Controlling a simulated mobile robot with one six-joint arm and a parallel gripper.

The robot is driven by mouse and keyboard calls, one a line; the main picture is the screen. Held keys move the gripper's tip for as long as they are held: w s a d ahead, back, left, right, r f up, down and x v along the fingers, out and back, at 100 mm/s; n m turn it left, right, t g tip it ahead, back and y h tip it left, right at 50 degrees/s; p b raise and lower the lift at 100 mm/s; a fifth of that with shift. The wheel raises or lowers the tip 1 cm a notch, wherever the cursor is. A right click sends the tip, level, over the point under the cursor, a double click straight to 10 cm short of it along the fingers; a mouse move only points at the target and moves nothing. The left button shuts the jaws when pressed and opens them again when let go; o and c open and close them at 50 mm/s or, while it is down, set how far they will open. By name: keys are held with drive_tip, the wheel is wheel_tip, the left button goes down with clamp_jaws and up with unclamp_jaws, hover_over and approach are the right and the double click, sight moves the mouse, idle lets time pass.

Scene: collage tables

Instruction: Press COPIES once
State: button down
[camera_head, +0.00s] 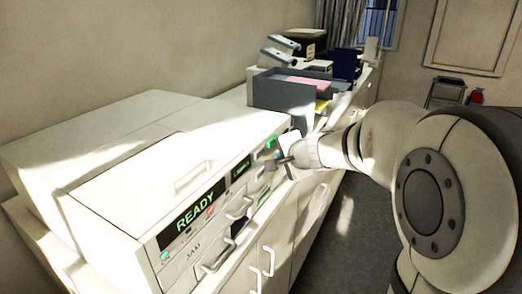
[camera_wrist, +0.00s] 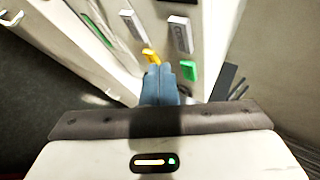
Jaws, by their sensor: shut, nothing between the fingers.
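The white copier (camera_head: 130,195) has a front panel with a lit READY display (camera_head: 195,208), a smaller lit display (camera_head: 240,167) and several small controls. My gripper (camera_head: 277,160) is shut and empty at the panel's right end. In the wrist view its fingertips (camera_wrist: 162,70) are together beside a yellow piece (camera_wrist: 151,56) and a green button (camera_wrist: 188,70). A grey button with unclear lettering (camera_wrist: 181,34) and another grey button (camera_wrist: 132,25) lie beyond. I cannot read which one is COPIES, nor tell whether the fingertips touch anything.
Drawer and cabinet handles (camera_head: 268,262) stick out below the panel. A grey tray (camera_head: 283,94) with coloured paper and other office items stand farther along the counter. A chair (camera_head: 445,92) and a red object (camera_head: 476,97) are at the back right. The dark floor (camera_head: 345,230) beside the cabinets is clear.

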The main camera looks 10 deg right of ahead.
drive_tip(key=shift+w+a, duration=0.55)
drive_tip(key=shift+a, duration=0.2)
idle(1.6)
drive_tip(key=shift+w+a, duration=0.3)
drive_tip(key=shift+a, duration=0.05)
drive_tip(key=shift+w+a+b, duration=0.25)
drive_tip(key=shift+a+b, duration=0.05)
drive_tip(key=shift+a, duration=0.05)
idle(0.7)
idle(0.3)
drive_tip(key=shift+s+d+b, duration=0.3)
drive_tip(key=shift+s+d, duration=0.2)
drive_tip(key=shift+d, duration=0.2)
drive_tip(key=s+d, duration=0.1)
drive_tip(key=d, duration=0.1)
drive_tip(key=s+d+b, duration=0.1)
drive_tip(key=s+d, duration=0.1)
idle(0.4)
